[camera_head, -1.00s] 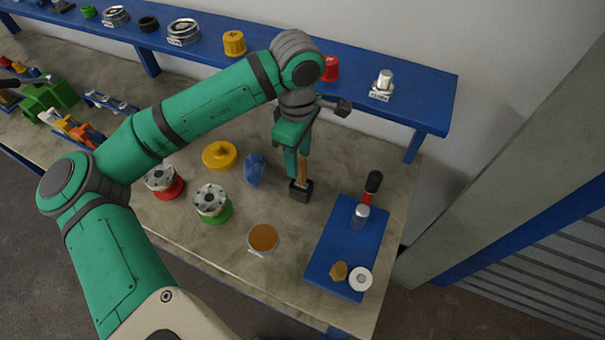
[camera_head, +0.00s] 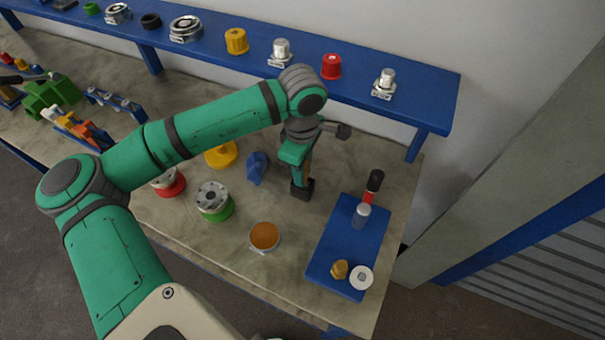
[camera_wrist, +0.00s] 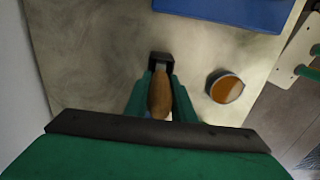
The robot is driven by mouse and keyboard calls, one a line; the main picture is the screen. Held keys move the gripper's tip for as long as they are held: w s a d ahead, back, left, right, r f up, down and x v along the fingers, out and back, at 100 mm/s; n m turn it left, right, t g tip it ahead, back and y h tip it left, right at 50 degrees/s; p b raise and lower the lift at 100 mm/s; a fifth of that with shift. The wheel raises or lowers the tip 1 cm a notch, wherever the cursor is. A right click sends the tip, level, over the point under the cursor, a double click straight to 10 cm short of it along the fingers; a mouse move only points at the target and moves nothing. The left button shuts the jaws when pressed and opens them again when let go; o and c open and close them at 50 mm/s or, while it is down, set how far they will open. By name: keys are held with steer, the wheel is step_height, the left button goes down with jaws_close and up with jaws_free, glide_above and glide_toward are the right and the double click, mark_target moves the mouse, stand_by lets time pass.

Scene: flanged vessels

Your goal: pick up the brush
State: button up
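The brush (camera_wrist: 160,97) has a brown wooden handle and a pale band above a black block-shaped end. It stands upright on the worktable, and its black end (camera_head: 302,190) shows below my gripper (camera_head: 304,176) in the head view. In the wrist view, the two green fingers of my gripper (camera_wrist: 161,78) lie on either side of the handle. They look open, with thin gaps beside the handle; contact is hard to make out. In the head view, the fingers hide most of the handle.
A blue faceted piece (camera_head: 256,168) stands close left of my gripper. A cup of orange-brown content (camera_head: 264,236) is in front. A blue tray (camera_head: 332,262) with small parts lies to the right. Flanged vessels (camera_head: 214,200) stand left. A blue shelf (camera_head: 425,105) runs behind.

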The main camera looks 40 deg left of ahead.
jaws_close()
step_height(320, 180, up, 10)
steer(key=shift+r, duration=0.1)
stand_by(0.7)
